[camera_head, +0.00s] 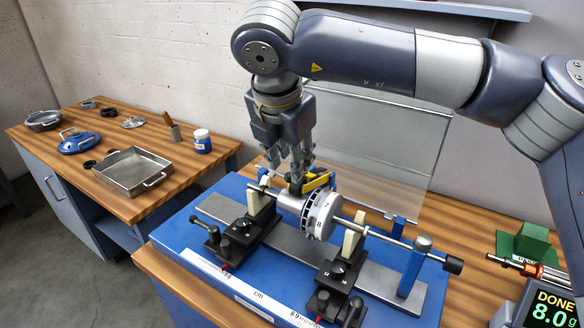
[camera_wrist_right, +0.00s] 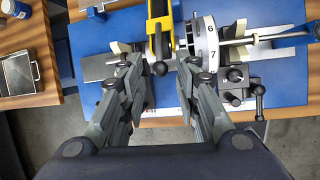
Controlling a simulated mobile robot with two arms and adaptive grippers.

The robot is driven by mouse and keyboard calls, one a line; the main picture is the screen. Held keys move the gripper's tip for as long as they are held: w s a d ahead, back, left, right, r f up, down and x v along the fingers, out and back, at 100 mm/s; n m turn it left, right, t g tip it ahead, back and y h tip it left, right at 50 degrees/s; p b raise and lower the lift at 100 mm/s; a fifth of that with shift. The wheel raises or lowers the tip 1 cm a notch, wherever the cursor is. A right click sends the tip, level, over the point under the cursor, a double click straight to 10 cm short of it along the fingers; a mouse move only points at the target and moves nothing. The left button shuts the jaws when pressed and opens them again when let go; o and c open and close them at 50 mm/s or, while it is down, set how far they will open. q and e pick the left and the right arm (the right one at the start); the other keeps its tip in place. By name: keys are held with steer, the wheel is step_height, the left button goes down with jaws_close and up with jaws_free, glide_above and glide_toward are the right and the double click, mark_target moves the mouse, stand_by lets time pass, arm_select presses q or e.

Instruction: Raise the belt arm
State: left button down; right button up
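The yellow-and-black belt arm (camera_head: 318,182) lies over the rotor's shaft on the balancing stand. In the right wrist view the belt arm (camera_wrist_right: 158,30) ends in a round black knob. The rotor (camera_head: 322,214) has a white numbered disc, whose 6 and 7 show in the wrist view (camera_wrist_right: 207,45). My right gripper (camera_head: 300,170) points down over the belt arm. In the wrist view its fingers (camera_wrist_right: 160,65) are apart, with the knob showing between them; whether they touch it I cannot tell. My left gripper is in neither view.
A clear shield (camera_head: 375,140) stands behind the blue stand base (camera_head: 190,240). Black clamps (camera_head: 240,230) sit in front of the rotor. A display (camera_head: 550,308) reads "DONE 8.0" at the lower right. A metal tray (camera_head: 132,172) and a blue jar (camera_head: 202,141) stand on the left bench.

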mark_target(307, 176)
steer(key=shift+p+x, duration=0.5)
steer(key=shift+x, duration=1.95)
jaws_close()
